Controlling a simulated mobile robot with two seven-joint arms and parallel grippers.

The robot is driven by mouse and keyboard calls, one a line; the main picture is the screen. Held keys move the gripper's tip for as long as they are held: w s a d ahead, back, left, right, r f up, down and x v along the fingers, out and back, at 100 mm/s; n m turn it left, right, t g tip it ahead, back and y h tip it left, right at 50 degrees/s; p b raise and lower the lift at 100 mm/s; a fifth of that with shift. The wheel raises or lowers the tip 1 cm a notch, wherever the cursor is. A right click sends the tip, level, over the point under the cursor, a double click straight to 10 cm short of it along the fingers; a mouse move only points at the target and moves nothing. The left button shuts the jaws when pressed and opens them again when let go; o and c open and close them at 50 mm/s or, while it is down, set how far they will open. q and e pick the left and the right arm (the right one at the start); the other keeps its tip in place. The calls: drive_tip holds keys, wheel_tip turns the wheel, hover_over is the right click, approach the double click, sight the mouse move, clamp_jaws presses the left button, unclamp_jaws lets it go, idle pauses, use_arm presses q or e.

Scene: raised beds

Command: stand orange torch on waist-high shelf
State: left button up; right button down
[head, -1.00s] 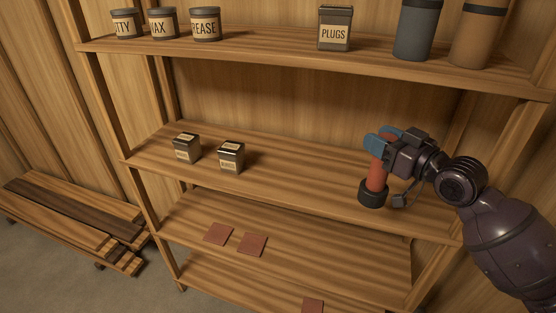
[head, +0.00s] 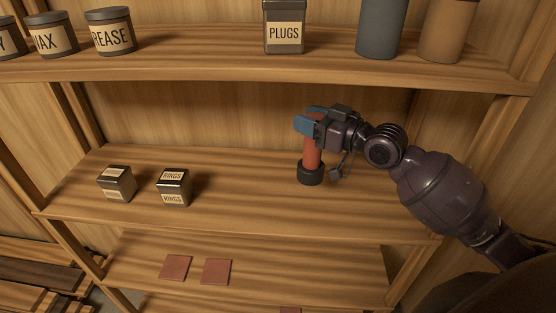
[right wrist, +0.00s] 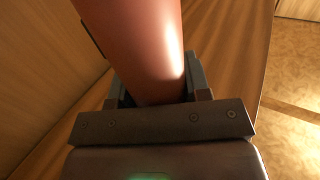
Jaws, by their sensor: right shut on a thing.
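The orange torch (head: 312,157) is upright with its wide black end down at the waist-high shelf (head: 245,205), toward the shelf's right half. I cannot tell for sure whether its base touches the board or hovers just above it. My right gripper (head: 312,122) is shut on the torch near its top, coming in from the right. In the right wrist view the torch body (right wrist: 140,45) sits between the jaws. My left gripper is not in view.
Two small tins, one labelled RINGS (head: 173,187) and another (head: 117,183), stand on the same shelf to the left. The shelf above holds a PLUGS tin (head: 284,27), several round tins and two tall cylinders. Two reddish squares (head: 176,267) lie on the shelf below.

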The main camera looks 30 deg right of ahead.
sight(307, 154)
wheel_tip(307, 154, down, 5)
drive_tip(key=shift+r, duration=0.2)
drive_tip(key=shift+f+b, duration=0.3)
drive_tip(key=shift+f, duration=0.5)
drive_tip(key=shift+f+b, duration=0.3)
drive_tip(key=shift+f, duration=1.25)
drive_tip(key=shift+f, duration=0.15)
drive_tip(key=c, duration=0.6)
unclamp_jaws()
